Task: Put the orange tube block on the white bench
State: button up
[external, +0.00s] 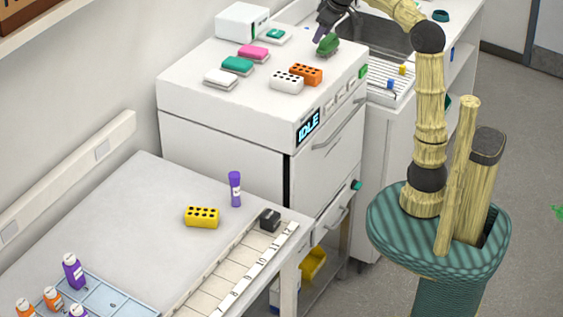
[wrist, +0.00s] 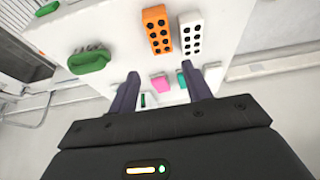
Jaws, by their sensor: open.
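The orange tube block (external: 305,74), with dark holes in its top, sits on top of the white machine with the IDLE display (external: 190,95). It also shows in the wrist view (wrist: 157,30), beyond my fingertips. The white bench (external: 130,195) is the lower surface at the left. My gripper (external: 322,30) is at the top edge of the external view, above the far part of the machine's top, and is partly cut off. In the wrist view my gripper (wrist: 162,83) has its fingers apart, with nothing held between them.
A white tube block (external: 287,80) stands close beside the orange one. A green object (external: 328,44) lies near my gripper. Pink, green and white items sit farther left. The bench holds a yellow block (external: 202,216), a purple tube (external: 235,188) and a numbered strip, with clear space behind.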

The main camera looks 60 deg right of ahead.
send_near(307, 69)
jog(key=x, duration=0.5)
jog(key=shift+w+p, duration=0.3)
jog(key=shift+w, duration=0.15)
jog(key=shift+a, duration=0.1)
jog(key=shift+s+p+x, duration=0.15)
jog(key=shift+p+x, duration=0.05)
jog(key=shift+x, duration=1.05)
jog(key=shift+s+p+x, duration=0.15)
jog(key=shift+p+x, duration=0.05)
jog(key=shift+x, duration=1.05)
jog(key=shift+f, duration=0.4)
jog(key=shift+c, duration=0.2)
jog(key=c, duration=0.8)
jog(key=shift+o, duration=0.2)
jog(key=shift+r, duration=0.15)
notch_tip(307, 69, up, 10)
jog(key=shift+r, duration=0.15)
